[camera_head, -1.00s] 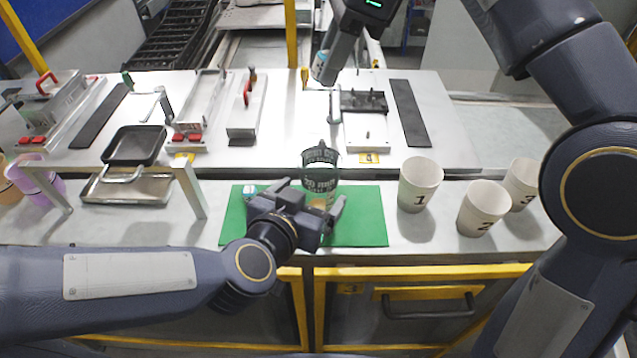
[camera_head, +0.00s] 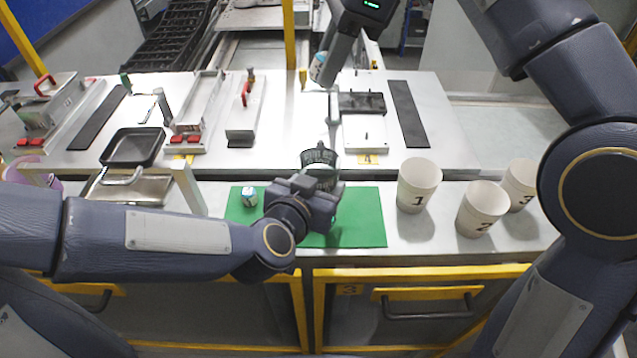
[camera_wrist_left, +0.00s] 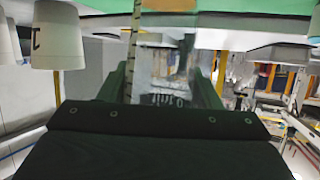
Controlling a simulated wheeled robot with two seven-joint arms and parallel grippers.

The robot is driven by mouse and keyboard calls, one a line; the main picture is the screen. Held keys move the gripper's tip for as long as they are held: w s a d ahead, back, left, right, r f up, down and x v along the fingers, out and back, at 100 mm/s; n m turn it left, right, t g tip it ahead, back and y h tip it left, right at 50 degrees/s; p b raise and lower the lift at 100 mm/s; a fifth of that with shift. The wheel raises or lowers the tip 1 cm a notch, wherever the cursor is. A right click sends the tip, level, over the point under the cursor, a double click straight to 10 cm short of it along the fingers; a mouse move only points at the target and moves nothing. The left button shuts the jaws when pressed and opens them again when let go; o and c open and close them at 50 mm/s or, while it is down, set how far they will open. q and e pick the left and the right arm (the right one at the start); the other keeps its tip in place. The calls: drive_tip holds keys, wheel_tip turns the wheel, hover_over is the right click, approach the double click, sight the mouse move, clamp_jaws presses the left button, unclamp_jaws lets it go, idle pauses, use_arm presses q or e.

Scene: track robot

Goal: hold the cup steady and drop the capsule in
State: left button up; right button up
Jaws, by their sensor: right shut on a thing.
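A clear cup with dark lettering (camera_head: 320,157) stands at the far part of the green mat (camera_head: 360,220). My left gripper (camera_head: 325,182) is right at the cup and hides its lower part. In the left wrist view, the cup (camera_wrist_left: 165,75) lies between the two fingers of my left gripper (camera_wrist_left: 163,88); I cannot tell whether they press on it. My right gripper (camera_head: 321,68) is shut on a blue-and-white capsule (camera_head: 318,62), held beyond the cup and above the table. A similar small blue-and-white object (camera_head: 250,196) rests on the left of the mat.
White cups numbered 1 (camera_head: 418,184), 2 (camera_head: 482,208) and 3 (camera_head: 520,184) stand to the right of the mat. A dark tray (camera_head: 132,147) is at the left. The mat's front right is clear.

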use_arm(q)
drive_tip(key=c, duration=0.4)
use_arm(e)
wheel_tip(320, 180, down, 8)
drive_tip(key=a+h, duration=0.1)
drive_tip(key=h, duration=0.3)
